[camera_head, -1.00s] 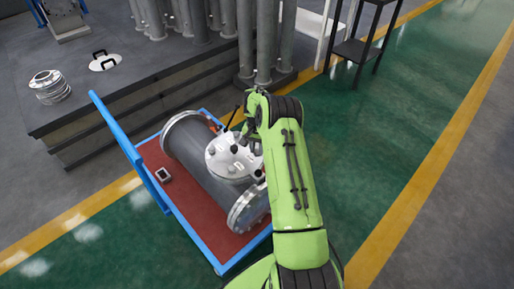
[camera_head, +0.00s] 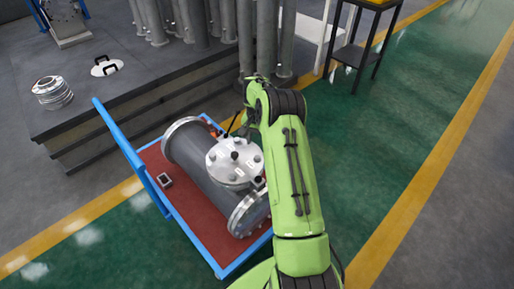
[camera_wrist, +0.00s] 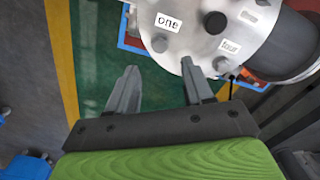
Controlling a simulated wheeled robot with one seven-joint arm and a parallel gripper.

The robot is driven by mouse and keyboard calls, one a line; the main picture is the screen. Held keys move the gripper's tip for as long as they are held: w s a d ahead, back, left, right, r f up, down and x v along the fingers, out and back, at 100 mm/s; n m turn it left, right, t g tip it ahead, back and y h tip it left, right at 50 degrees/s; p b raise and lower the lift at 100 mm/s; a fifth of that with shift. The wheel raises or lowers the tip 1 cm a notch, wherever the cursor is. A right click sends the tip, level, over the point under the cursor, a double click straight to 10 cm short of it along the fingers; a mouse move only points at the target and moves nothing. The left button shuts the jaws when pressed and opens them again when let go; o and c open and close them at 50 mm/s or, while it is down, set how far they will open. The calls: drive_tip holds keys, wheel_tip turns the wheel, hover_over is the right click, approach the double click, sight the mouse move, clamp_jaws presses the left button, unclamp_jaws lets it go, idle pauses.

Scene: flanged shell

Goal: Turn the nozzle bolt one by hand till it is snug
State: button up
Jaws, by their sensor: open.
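The grey shell (camera_head: 200,172) lies on its side on a red-topped cart, with a round nozzle cover (camera_head: 228,172) facing up. In the wrist view, the cover (camera_wrist: 190,45) fills the upper right, with white tags reading "one" (camera_wrist: 168,22) and "four" (camera_wrist: 230,46). Nozzle bolt one (camera_wrist: 159,42) is a grey head just below the "one" tag. Another bolt (camera_wrist: 221,64) sits by the "four" tag. My gripper (camera_wrist: 157,70) is open and empty.
A dark knob (camera_wrist: 215,22) stands up mid-cover. The blue-framed cart (camera_head: 222,271) has a raised handle on its left. A small box (camera_head: 165,181) lies on it. Upright grey pipes (camera_head: 262,45) and a dark platform (camera_head: 100,70) stand behind. Green floor (camera_head: 390,120) is open to the right.

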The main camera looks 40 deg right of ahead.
wheel_tip(320, 180, up, 8)
drive_tip(key=p, duration=0.1)
drive_tip(key=shift+p, duration=0.3)
drive_tip(key=s+a+r+n+t+p, duration=0.1)
drive_tip(key=s+a+r+n, duration=0.2)
drive_tip(key=r, duration=0.4)
drive_tip(key=s+a+r+h+p, duration=0.1)
drive_tip(key=s+a+r+p, duration=0.15)
drive_tip(key=a+r, duration=0.4)
drive_tip(key=s+a+r+n+t+p, duration=0.1)
drive_tip(key=s+a+r+n, duration=0.15)
drive_tip(key=r, duration=0.65)
drive_tip(key=s+a+r+n+t+p, duration=0.1)
drive_tip(key=s+a, duration=0.2)
drive_tip(key=s, duration=0.4)
drive_tip(key=s+a+r+n+t+p, duration=0.1)
drive_tip(key=s+a, duration=0.3)
drive_tip(key=s, duration=0.4)
drive_tip(key=s+a+r+n+t+y+p, duration=0.1)
drive_tip(key=s+a+r+n+p, duration=0.1)
drive_tip(key=s, duration=0.5)
drive_tip(key=shift+s+a+r+n+t, duration=0.35)
drive_tip(key=shift+a+r+n, duration=0.3)
drive_tip(key=shift+a, duration=0.4)
